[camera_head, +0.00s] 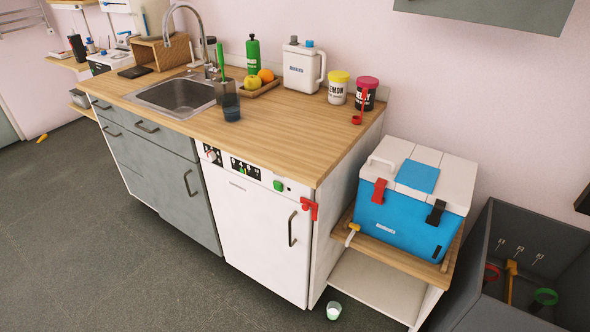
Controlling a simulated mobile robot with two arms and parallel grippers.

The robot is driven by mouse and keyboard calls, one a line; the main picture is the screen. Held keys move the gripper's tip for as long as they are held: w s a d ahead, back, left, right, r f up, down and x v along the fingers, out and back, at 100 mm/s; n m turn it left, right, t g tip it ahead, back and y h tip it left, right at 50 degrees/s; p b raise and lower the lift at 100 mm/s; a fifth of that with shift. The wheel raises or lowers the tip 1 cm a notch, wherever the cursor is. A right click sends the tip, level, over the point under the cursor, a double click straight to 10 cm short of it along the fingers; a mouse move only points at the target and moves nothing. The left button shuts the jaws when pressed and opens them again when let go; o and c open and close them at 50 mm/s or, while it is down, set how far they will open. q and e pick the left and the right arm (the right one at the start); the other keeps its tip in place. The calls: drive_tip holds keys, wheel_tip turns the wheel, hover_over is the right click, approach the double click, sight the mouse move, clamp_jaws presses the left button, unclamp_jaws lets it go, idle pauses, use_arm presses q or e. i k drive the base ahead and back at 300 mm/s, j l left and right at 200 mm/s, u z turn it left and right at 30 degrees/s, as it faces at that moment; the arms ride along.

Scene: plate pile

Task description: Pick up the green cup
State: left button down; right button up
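A small cup (333,311), pale with a green tint inside, stands on the floor at the bottom of the view, just right of the white dishwasher's lower front corner. It is small in the picture, so its exact colour is hard to tell. No other thing in view is clearly a green cup. Neither of my grippers shows in the head view.
A blue and white cooler (404,235) sits on a low wooden stand right of the dishwasher (257,239). A grey bin (478,262) with hanging tools stands at the far right. The wooden counter (290,137) holds bottles, jars and fruit. Floor at left is open.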

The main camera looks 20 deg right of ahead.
sight(331, 317)
drive_tip(key=z, duration=0.9)
